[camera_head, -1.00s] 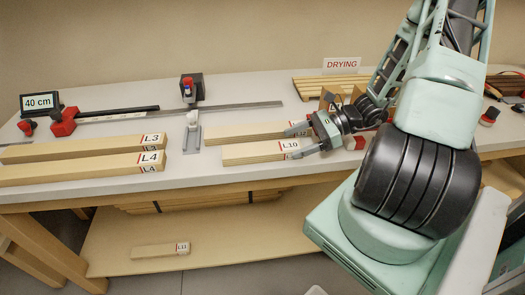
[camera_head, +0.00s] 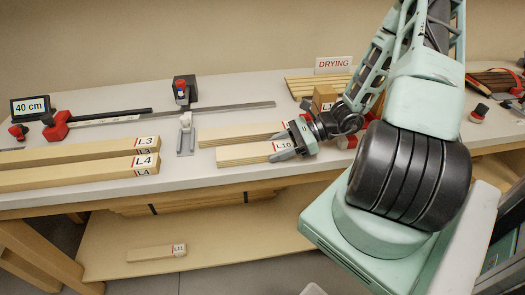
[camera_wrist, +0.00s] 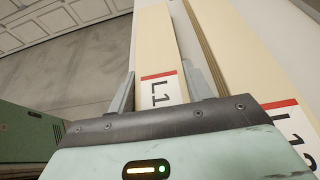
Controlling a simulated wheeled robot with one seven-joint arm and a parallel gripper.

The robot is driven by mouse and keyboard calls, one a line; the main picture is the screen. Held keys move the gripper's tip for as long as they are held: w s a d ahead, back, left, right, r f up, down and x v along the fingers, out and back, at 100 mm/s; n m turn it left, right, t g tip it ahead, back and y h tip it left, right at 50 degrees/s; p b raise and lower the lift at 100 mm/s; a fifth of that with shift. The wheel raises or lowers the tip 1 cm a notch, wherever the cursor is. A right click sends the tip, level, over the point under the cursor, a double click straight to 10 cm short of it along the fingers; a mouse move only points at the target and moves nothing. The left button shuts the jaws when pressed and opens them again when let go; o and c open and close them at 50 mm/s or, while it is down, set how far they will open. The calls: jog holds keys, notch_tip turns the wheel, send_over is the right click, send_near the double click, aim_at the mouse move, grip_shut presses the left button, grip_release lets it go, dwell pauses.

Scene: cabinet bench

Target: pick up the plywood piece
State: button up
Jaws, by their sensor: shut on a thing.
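The light plywood piece labelled L10 (camera_head: 243,153) lies on the bench, its labelled end towards my gripper (camera_head: 286,145). In the wrist view, my gripper (camera_wrist: 161,92) has one finger on each side of the piece (camera_wrist: 158,45), near its red-striped label. The label is partly hidden by the gripper body, and only "L1" reads clearly there. My gripper is shut on this piece. The piece still appears level with the bench top; a lift cannot be made out.
Another labelled board (camera_head: 240,133) lies close behind, parallel. Boards L3 (camera_head: 65,154) and L4 (camera_head: 75,174) lie at left. A metal stop (camera_head: 186,135) stands near the piece's far end. Board L11 (camera_head: 153,253) is on the lower shelf. A DRYING sign (camera_head: 333,64) stands behind.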

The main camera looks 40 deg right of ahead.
notch_tip(320, 180, up, 10)
jog(key=shift+r, duration=0.1)
dwell(0.5)
